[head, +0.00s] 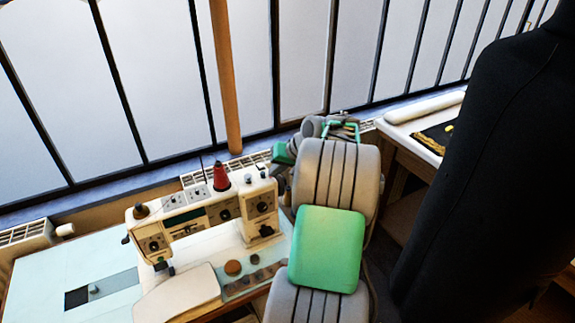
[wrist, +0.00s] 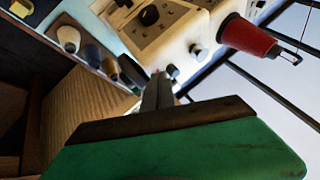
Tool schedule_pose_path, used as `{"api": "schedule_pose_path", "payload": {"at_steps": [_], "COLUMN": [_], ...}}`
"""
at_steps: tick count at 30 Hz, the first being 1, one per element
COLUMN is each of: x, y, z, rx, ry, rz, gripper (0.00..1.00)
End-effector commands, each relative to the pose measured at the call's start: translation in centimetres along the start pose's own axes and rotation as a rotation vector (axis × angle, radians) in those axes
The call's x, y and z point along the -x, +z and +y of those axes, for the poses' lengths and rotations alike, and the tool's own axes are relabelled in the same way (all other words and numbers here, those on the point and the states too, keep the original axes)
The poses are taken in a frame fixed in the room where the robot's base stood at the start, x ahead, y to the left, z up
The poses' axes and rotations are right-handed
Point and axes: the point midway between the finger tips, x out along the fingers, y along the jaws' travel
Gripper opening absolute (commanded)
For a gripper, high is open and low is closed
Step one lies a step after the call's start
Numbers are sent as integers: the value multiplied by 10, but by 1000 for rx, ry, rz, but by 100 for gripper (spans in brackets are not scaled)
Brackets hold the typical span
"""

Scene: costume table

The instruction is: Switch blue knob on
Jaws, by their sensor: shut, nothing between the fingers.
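The cream sewing machine (head: 240,205) stands on the table in the head view, with several dark round knobs and dials on its front. No knob reads clearly as blue. In the wrist view, a small dark knob (wrist: 172,71) and another knob (wrist: 195,51) stick out from the machine body (wrist: 172,35). My gripper (wrist: 158,78) is shut and empty, its fingers together and pointing towards the machine close to the lower knob. I cannot tell whether they touch it. In the head view my own arm hides the fingers.
A red thread spool (head: 221,178) stands on top of the machine and shows large in the wrist view (wrist: 248,37). Small round items lie on the light table (head: 45,270). Barred windows rise behind. A black garment form (head: 480,170) stands close on the right.

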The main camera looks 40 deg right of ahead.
Motion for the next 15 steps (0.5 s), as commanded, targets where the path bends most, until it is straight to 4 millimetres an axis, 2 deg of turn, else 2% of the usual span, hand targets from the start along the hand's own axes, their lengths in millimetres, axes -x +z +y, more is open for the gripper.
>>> {"api": "schedule_pose_path", "payload": {"at_steps": [12,15], "x": [-3,-6], "y": [0,4], "z": [-6,-14], "rx": [0,2], "ry": [0,-1], "rz": [1,2], "gripper": [0,0]}}
